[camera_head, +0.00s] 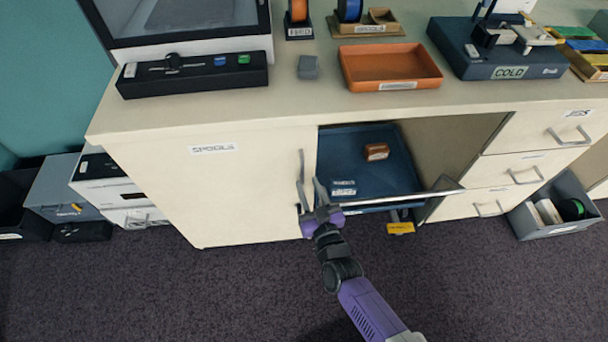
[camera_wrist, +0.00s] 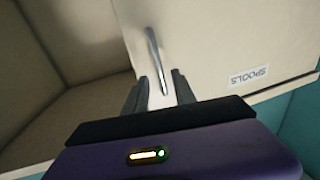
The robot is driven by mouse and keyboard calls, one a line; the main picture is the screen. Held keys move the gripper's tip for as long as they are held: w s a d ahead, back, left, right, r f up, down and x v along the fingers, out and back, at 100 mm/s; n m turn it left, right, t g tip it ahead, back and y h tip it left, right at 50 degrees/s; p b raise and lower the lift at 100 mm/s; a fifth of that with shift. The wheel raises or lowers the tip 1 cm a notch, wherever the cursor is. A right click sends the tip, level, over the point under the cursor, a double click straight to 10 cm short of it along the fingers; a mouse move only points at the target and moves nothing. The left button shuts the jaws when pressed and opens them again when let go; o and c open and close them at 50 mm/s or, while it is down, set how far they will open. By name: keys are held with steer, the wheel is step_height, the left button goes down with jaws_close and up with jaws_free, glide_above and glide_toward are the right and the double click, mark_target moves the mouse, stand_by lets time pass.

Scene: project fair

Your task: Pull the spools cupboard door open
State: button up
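The spools cupboard door (camera_head: 225,185) is the pale panel labelled SPOOLS at the left of the counter. It looks shut, flush with the cabinet front; it also shows in the wrist view (camera_wrist: 215,50). Its upright metal bar handle (camera_head: 301,166) is near the door's right edge. My gripper (camera_head: 309,190) is at the handle's lower part. In the wrist view, my gripper's fingers (camera_wrist: 160,90) are apart, with the handle (camera_wrist: 154,50) running down between them. I cannot tell whether either finger touches it.
Right of the door is an open bay with a blue tray (camera_head: 350,150) holding a small brown item (camera_head: 377,152). A metal bar (camera_head: 400,198) crosses the tray's front. Drawers (camera_head: 510,170) stand further right. A grey bin (camera_head: 556,212) and boxes (camera_head: 112,190) flank the cabinet; the carpet in front is clear.

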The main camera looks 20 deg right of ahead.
mark_target(303, 173)
steer(key=shift+w+d, duration=0.15)
steer(key=shift+w, duration=0.95)
steer(key=shift+w+d, duration=0.1)
steer(key=shift+w, duration=1)
jaws_close()
